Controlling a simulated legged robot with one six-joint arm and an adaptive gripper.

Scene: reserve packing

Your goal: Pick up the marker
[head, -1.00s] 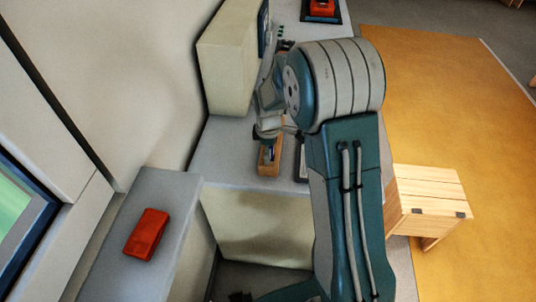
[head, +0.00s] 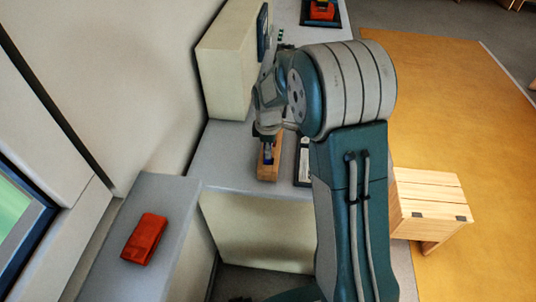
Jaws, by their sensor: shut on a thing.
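My gripper (head: 268,133) is over the near end of the grey counter, shut on a small blue and white thing (head: 268,153) that appears to be the marker. The thing shows just below the fingers, in front of or inside a narrow wooden holder (head: 268,174). I cannot tell whether it is clear of the holder. The fingertips are small and partly hidden by my wrist.
A dark-edged white item (head: 303,160) lies right of the holder, partly behind my arm. A cream box (head: 228,62) stands behind on the counter. A red object (head: 144,238) lies on the left ledge. A wooden stool (head: 430,204) stands at right on the orange floor.

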